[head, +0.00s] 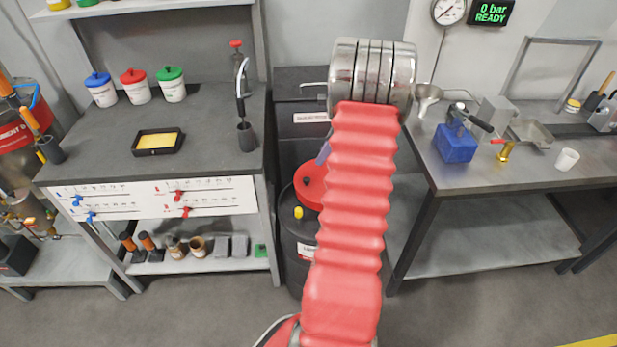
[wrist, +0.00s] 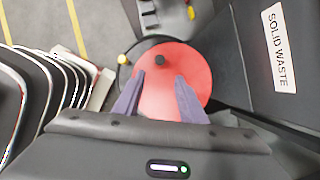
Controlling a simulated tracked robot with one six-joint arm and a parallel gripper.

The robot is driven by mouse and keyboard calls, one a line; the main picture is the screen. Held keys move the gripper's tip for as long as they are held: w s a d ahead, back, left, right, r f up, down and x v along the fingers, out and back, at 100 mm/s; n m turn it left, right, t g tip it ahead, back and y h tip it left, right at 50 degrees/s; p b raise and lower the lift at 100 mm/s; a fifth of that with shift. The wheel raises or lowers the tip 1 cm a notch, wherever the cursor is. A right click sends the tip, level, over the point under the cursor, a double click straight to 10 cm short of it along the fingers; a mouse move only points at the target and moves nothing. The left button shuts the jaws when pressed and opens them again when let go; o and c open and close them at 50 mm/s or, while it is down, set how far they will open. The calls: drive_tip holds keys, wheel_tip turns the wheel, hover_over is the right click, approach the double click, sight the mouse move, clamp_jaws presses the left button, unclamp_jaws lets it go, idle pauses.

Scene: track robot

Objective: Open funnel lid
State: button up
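The red round funnel lid (head: 310,190) lies on top of a black drum (head: 297,245) standing on the floor between the two benches. My arm hides its right part in the head view. In the wrist view the lid (wrist: 195,65) is seen from above, with a small black knob (wrist: 160,60) on it. It looks closed. My gripper (wrist: 160,75) has two purple fingers spread apart with nothing between them. The fingertips appear over the lid, just short of the knob in the picture; their height above it is unclear. One finger also shows in the head view (head: 323,153).
A yellow cap (wrist: 122,59) sits on the drum beside the lid. A dark bin labelled SOLID WASTE (wrist: 282,45) stands close to the right in the wrist view. The left bench (head: 215,125) and right bench (head: 480,178) flank the drum.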

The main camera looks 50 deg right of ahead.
sight(307, 179)
drive_tip(key=x, duration=1.3)
drive_tip(key=shift+a+f, duration=0.15)
drive_tip(key=shift+f, duration=0.2)
drive_tip(key=shift+c, duration=0.7)
clamp_jaws()
